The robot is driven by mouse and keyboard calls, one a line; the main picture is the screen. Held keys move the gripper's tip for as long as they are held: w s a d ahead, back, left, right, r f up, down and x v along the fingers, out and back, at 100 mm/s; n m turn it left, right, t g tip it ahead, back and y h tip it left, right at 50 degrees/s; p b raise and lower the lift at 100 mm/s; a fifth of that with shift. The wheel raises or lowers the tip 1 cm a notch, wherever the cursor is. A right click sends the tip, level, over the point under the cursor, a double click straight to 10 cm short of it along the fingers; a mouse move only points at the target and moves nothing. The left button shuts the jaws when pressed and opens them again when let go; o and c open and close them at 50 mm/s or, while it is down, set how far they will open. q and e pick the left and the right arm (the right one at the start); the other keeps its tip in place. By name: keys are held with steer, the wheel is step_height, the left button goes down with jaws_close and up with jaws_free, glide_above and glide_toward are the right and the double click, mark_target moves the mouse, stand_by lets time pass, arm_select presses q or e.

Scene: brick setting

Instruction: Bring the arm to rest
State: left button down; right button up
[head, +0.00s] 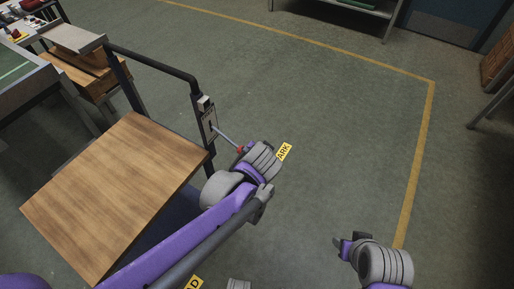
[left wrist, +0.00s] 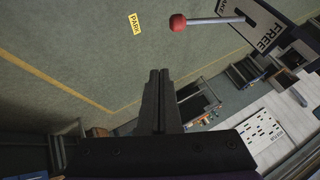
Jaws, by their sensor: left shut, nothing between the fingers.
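My left arm comes in from the lower left in the head view, its grey wrist beside a lever with a red knob (head: 239,150). The wrist hides most of the hand there. In the left wrist view my left gripper (left wrist: 158,76) is shut and empty, with its two dark fingers together. The red knob (left wrist: 178,23) is apart from the fingertips, up and to the right. Its rod runs to a panel (left wrist: 262,35) marked FREE. A yellow PARK label (left wrist: 135,24) lies on the floor. My right gripper (head: 349,244) is at the lower right; its opening is unclear.
A cart with a wooden top (head: 115,190) and a black handle frame (head: 150,61) stands at the left, by my left arm. Workbenches and boxes (head: 85,70) are behind it. The green floor inside the yellow line (head: 417,160) is clear.

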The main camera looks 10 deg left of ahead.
arm_select(q)
steer(key=shift+s+r, duration=0.15)
stand_by(0.4)
steer(key=s+a+r+n+g+p, duration=0.1)
steer(key=s+a, duration=0.3)
steer(key=s, duration=0.5)
steer(key=s+a+r+n+g+h+p, duration=0.1)
steer(key=s+a+n+p, duration=0.3)
steer(key=s, duration=0.5)
steer(key=shift+s+a+r+n+g+h+p, duration=0.25)
steer(key=shift+s+a+n+g+h+p, duration=0.1)
steer(key=shift+a, duration=0.15)
steer(key=shift+d, duration=0.1)
